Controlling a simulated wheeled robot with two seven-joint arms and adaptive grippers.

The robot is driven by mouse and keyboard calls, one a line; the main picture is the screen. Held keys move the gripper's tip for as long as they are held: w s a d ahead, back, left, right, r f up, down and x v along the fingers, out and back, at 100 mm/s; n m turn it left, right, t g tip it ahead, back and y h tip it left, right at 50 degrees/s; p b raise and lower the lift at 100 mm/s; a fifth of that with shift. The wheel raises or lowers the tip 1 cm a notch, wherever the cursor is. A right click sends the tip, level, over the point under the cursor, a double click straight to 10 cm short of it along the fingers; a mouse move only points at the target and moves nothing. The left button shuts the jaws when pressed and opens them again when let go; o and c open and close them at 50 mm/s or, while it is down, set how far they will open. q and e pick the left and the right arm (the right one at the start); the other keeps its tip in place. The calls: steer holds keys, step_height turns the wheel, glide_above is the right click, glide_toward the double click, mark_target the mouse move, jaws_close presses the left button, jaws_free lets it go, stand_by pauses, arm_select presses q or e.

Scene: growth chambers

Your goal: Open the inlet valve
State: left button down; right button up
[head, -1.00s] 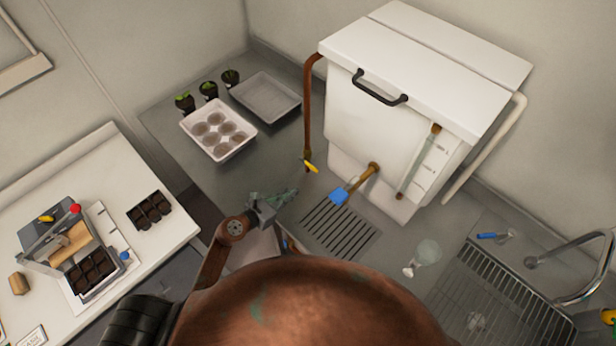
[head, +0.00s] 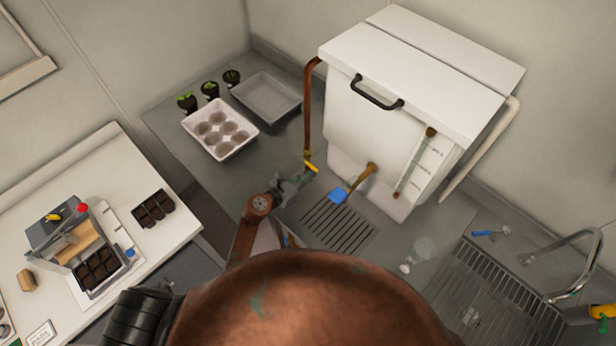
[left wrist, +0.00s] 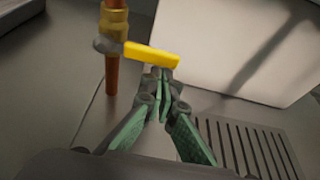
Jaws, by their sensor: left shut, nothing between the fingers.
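The inlet valve is a brass body (left wrist: 113,22) on a copper pipe (head: 308,105) at the left side of the white chamber (head: 375,130). Its yellow lever (left wrist: 150,54) sticks out sideways to the right in the left wrist view, and the lever also shows in the head view (head: 311,166). My left gripper (left wrist: 160,78) is shut and empty. Its fingertips are right at the lever's free end; I cannot tell whether they touch it. In the head view my left gripper (head: 306,176) is just below the lever. My right gripper is not in view.
A blue-handled outlet valve (head: 338,195) sits over a drain grille (head: 338,228) to the right of my left gripper. A white tray with round pots (head: 247,150) and an empty grey tray (head: 293,112) stand behind left. A glass flask (head: 424,248) is near the sink.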

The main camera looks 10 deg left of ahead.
mark_target(314, 169)
arm_select(q)
steer(key=shift+r, duration=0.15)
stand_by(0.4)
step_height(314, 169, up, 3)
steer(key=n+g+h+p, duration=0.1)
steer(key=n+p, duration=0.1)
steer(key=n, duration=0.1)
steer(key=shift+h, duration=0.4)
step_height(314, 169, up, 5)
steer(key=w+a+n+h+b, duration=0.2)
steer(key=a+n+h+b, duration=0.15)
steer(key=n, duration=0.45)
steer(key=s+a+b, duration=0.1)
steer(key=s+a, duration=0.3)
steer(key=s, duration=0.4)
steer(key=shift+f+g+b, duration=0.25)
steer(key=shift+g+b, duration=0.05)
steer(key=shift+s, duration=0.1)
